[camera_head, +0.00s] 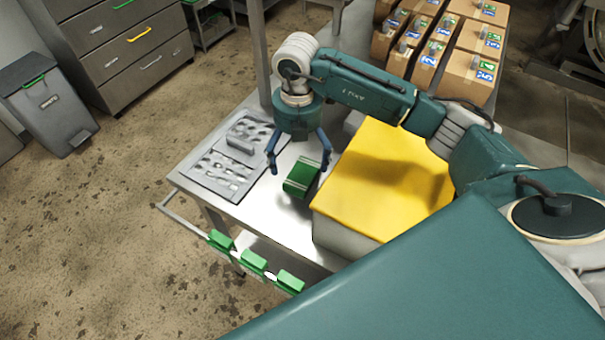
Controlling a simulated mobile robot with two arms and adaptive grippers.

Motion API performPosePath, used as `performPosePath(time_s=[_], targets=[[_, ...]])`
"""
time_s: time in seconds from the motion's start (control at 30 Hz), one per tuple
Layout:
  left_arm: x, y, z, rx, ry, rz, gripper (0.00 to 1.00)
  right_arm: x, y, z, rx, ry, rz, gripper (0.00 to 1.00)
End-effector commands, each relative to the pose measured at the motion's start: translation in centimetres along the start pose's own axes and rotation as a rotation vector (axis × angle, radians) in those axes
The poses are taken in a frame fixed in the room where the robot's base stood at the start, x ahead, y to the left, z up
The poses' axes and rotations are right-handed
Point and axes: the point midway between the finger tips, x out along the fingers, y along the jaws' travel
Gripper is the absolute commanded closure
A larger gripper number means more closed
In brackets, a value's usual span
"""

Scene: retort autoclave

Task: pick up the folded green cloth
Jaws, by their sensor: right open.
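The folded green cloth (301,177) lies on the metal table (262,212), just left of a yellow-topped block. It is a small dark green bundle with a lighter line across it. My right gripper (299,169) points down above the cloth, with its blue fingers spread wide and nothing between them. One finger is to the left of the cloth and the other to its upper right. I cannot tell how much height separates the fingertips from the cloth. My left gripper is not in view.
A yellow-topped block (375,185) stands close right of the cloth. A grey tray with cutouts (222,178) lies to the left. Several green items (253,262) hang on the front rail. Cardboard boxes (468,75) stand at the back right. Bare tabletop lies in front of the cloth.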

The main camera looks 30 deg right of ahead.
Motion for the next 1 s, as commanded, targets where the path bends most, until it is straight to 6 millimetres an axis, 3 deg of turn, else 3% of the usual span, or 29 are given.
performPosePath(time_s=[0.27,0.4,0.67,0.73,0.9,1.0], targets=[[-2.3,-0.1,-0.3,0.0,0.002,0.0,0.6,3.1,-0.2,-0.6,0.0,0.003,-0.005,0.06],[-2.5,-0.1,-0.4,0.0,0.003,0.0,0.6,4.9,-0.1,-0.5,0.001,0.002,-0.002,0.06],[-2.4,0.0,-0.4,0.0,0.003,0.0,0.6,5.5,0.0,-0.5,-0.001,0.0,0.0,0.06],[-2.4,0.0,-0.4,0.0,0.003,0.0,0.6,5.5,0.0,-0.5,0.0,0.0,0.0,0.14],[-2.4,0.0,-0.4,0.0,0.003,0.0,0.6,5.4,0.0,-0.5,0.0,0.0,0.0,0.48],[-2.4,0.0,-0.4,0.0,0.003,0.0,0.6,5.4,0.0,-0.5,0.0,0.0,0.0,0.51]])
